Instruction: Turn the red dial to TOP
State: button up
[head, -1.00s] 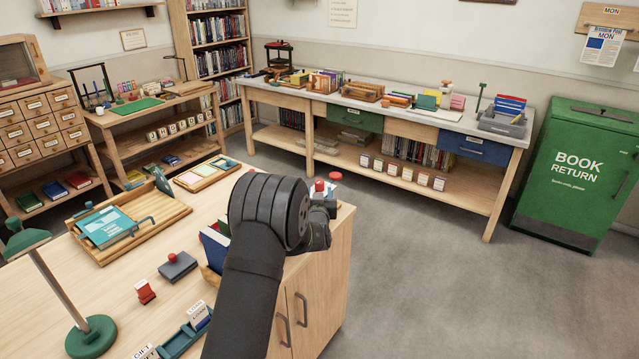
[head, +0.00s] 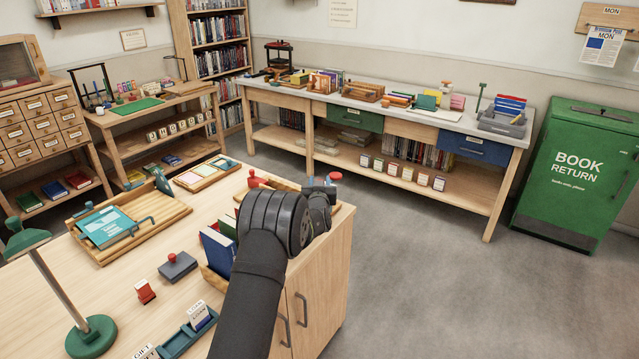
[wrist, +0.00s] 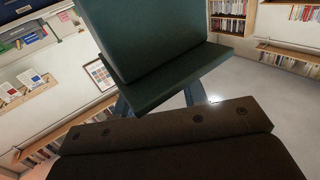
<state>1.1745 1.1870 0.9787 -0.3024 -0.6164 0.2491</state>
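No dial face or TOP mark can be made out. One red knob (head: 254,180) is at the left of a wooden holder, and another red knob (head: 335,177) is just behind my gripper. I cannot tell whether either is the dial. My gripper (head: 322,203) is above the cabinet's right end, with its fingertips hidden by the wrist. In the wrist view, dark parts fill the foreground, and neither the finger gap nor a dial is clear.
A book holder (head: 219,251), a grey block with a red knob (head: 178,267), a red stamp (head: 145,291) and a green lamp (head: 91,337) stand left of my arm. A wooden tray (head: 165,217) lies behind. Open floor (head: 420,290) is at right.

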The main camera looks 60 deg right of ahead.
jog(key=c, duration=0.6)
dwell(0.7)
jog(key=o, duration=1)
jog(key=shift+c, duration=0.2)
jog(key=shift+a, duration=0.1)
jog(key=v, duration=1.7)
jog(key=shift+a, duration=0.2)
jog(key=shift+o, duration=0.2)
